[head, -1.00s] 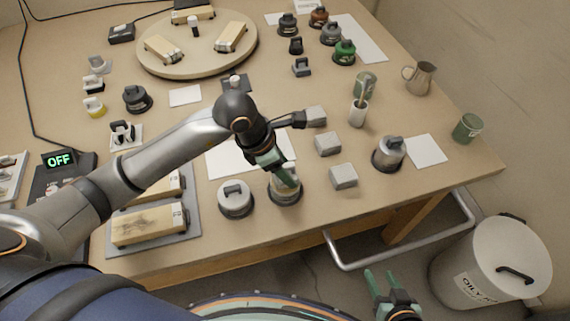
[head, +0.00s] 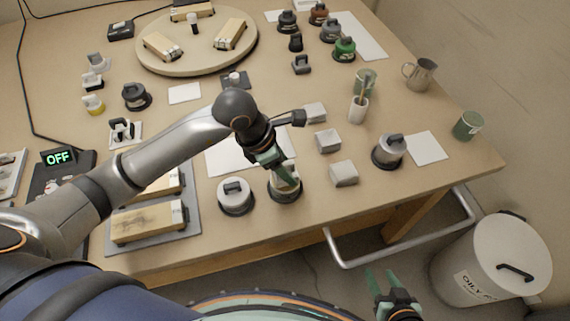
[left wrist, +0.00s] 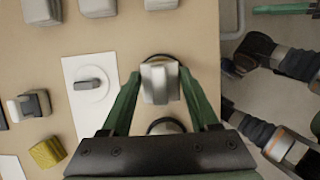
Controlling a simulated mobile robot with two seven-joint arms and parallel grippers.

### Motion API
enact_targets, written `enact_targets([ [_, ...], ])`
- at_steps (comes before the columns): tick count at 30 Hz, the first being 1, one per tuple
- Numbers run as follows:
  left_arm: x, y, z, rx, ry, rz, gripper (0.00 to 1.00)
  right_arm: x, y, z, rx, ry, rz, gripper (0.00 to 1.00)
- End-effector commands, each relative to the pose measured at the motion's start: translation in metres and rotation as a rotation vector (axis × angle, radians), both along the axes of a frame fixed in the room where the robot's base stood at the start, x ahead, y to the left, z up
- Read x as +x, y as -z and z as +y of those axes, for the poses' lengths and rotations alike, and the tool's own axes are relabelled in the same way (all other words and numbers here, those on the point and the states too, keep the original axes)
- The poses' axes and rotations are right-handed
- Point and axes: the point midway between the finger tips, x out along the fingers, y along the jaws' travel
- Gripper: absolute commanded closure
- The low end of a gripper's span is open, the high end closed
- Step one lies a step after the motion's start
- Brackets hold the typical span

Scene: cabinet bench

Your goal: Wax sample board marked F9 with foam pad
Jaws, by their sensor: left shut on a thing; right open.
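My left gripper (head: 284,178) is directly over a dark-based tin (head: 285,192) at the table's front. In the left wrist view, its green fingers close on a pale grey block (left wrist: 160,84), which looks like the foam pad; the tin is mostly hidden beneath it. A white lid with a grey handle (left wrist: 91,86) lies on a white sheet (head: 225,160). Wooden boards (head: 148,224) lie on a grey mat (head: 125,248) at front left; more boards (head: 230,35) lie on a round turntable (head: 185,62). I cannot read F9. My right gripper (head: 383,284) is open and empty off the table's front.
A lidded tin (head: 235,198) stands just left of the held pad. Several grey blocks (head: 343,174) and another tin (head: 389,152) are to the right. A cup with a brush (head: 358,110) and a green cup (head: 467,126) stand beyond. A waste bin (head: 490,265) is on the floor.

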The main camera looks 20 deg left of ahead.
Motion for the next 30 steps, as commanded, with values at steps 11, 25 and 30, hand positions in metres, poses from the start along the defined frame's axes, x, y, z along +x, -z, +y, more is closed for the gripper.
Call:
enact_targets([
  [11, 0.0001, 0.0051, 0.0002, 0.0, 0.0, 0.0, 0.83, -0.0002, 0.0048, -0.0005, -0.001, 0.001, 0.001, 0.5],
  [25, 0.0001, 0.0068, 0.0002, 0.0, 0.0, 0.0, 0.83, 0.001, 0.0036, -0.0001, 0.001, 0.0, -0.005, 0.5],
  [30, 0.0001, 0.0072, 0.0002, 0.0, 0.0, 0.0, 0.83, 0.0009, 0.0046, -0.0001, 0.001, 0.0, -0.004, 0.5],
])
